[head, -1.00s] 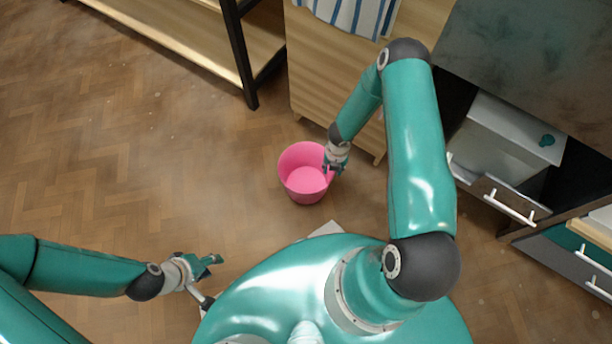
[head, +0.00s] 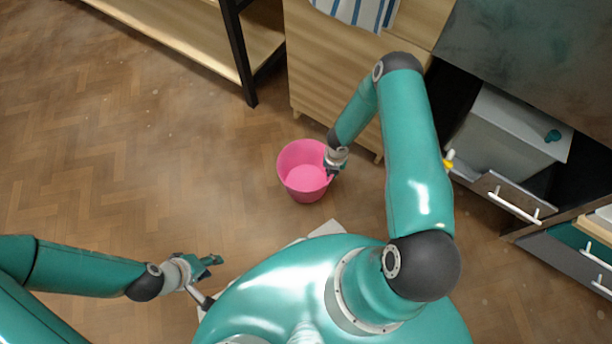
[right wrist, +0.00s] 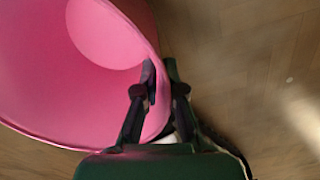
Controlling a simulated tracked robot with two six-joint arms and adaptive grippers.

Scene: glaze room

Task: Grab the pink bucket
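The pink bucket (head: 296,158) stands upright and empty on the floor, right of centre in the head view. My right gripper (head: 332,169) is at its right rim. In the right wrist view the bucket (right wrist: 95,100) fills the left side. The fingers of my right gripper (right wrist: 161,75) are close together there, one inside the bucket and one outside, with the wall pinched between them. My left gripper (head: 210,266) is at the lower left in the head view, away from the bucket. It looks open and empty.
A wooden cabinet (head: 320,75) with a striped cloth (head: 358,10) stands behind the bucket. A shelf with a black leg (head: 240,60) is at the upper left. Open drawers (head: 515,200) are at the right. The wooden floor (head: 130,170) to the left is clear.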

